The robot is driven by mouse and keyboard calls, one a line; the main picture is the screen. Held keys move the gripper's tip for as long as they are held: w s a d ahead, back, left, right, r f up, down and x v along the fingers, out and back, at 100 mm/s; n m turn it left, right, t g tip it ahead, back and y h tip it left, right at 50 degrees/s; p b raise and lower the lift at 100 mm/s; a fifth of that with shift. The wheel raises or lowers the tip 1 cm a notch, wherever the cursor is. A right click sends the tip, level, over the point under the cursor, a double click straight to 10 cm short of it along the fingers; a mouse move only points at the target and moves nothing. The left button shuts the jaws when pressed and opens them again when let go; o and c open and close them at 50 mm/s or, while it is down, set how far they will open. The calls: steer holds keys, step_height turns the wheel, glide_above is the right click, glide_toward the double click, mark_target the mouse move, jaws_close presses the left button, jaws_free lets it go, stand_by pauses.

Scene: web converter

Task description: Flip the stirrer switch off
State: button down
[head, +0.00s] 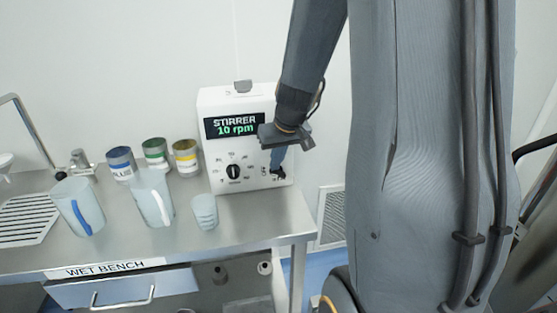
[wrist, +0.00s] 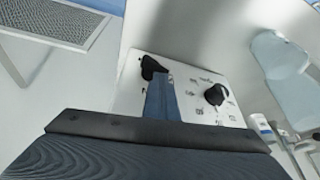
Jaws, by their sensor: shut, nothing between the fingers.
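The stirrer (head: 208,148) is a white box at the back right of the bench. Its display (head: 235,125) reads "STIRRER 10 rpm". A black dial (head: 233,172) sits at the lower left of its front; the dial also shows in the wrist view (wrist: 215,94). A black switch (wrist: 152,67) shows in the wrist view, right at the fingertips. My gripper (head: 277,168) is shut and empty, its tips at the lower right of the front panel, by the switch. Whether the tips touch the switch, I cannot tell. The fingers partly hide the switch and its markings.
Blue, green and yellow labelled cans (head: 155,153) stand left of the stirrer. Two larger translucent beakers (head: 152,200) and a small cup (head: 204,212) stand in front. The steel bench (head: 262,222) has free room before the stirrer. A sink grate lies far left.

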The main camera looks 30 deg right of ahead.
steer(key=shift+w+a+f+b, duration=0.2)
steer(key=shift+a+b, duration=0.25)
steer(key=shift+a, duration=0.1)
steer(key=shift+r, duration=0.2)
steer(key=shift+r+p, duration=0.65)
steer(key=shift+p, duration=0.1)
steer(key=shift+d+r+p, duration=0.2)
steer(key=shift+r+p, duration=0.15)
steer(key=shift+r, duration=0.2)
steer(key=s+a+r, duration=0.2)
steer(key=a+r, duration=0.4)
steer(key=r, duration=0.3)
steer(key=shift+a, duration=0.4)
